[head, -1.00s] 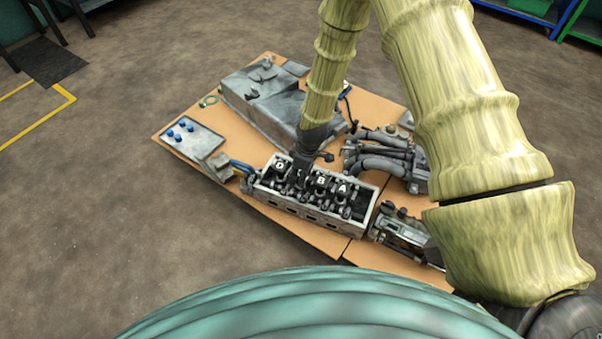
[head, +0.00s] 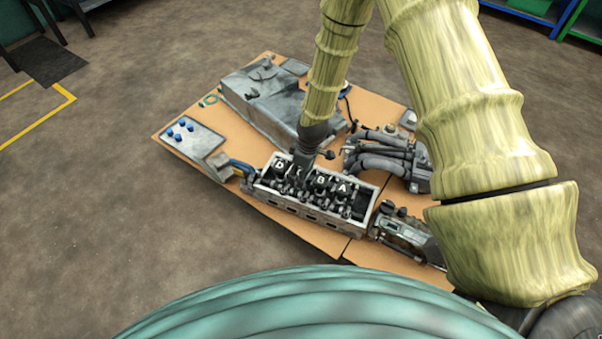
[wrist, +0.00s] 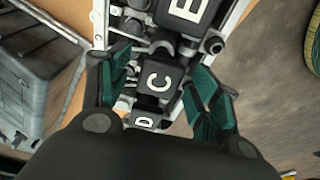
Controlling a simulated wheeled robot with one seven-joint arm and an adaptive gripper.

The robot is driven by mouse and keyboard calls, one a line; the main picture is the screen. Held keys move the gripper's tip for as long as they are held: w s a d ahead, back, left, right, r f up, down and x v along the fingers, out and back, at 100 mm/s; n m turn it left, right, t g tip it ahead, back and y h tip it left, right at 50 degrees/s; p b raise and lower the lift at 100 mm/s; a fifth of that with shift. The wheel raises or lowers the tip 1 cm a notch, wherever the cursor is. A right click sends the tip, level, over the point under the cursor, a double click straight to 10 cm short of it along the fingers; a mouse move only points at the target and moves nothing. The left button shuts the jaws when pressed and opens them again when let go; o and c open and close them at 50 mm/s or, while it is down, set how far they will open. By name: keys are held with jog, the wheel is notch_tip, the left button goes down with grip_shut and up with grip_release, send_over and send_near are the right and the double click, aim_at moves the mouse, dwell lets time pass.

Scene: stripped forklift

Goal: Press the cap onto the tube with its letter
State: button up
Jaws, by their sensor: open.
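My gripper (wrist: 162,90) is open, with one teal-padded finger on each side of the black piece marked C (wrist: 157,82) in the wrist view. I cannot tell whether the fingers touch it. The piece marked D (wrist: 143,122) is just below it, and the piece marked B (wrist: 186,10) is cut off at the top edge. In the head view my gripper (head: 303,172) reaches down into the grey engine block (head: 306,213) between D (head: 280,165) and B (head: 319,182); A (head: 342,188) is at right. C is mostly hidden there. Which part is cap or tube is unclear.
Several blue knobs stand on a pale plate (head: 205,139) at the left. A large grey housing (head: 262,95) lies behind the block and dark curved pipes (head: 380,158) lie to its right. Brown board (head: 300,237) lies beneath; open floor surrounds it.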

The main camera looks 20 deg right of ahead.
notch_tip(320, 180, up, 11)
jog(key=s+d, duration=0.1)
jog(key=shift+f, duration=0.15)
dwell(0.3)
jog(key=shift+s+d, duration=0.1)
jog(key=shift+d, duration=0.05)
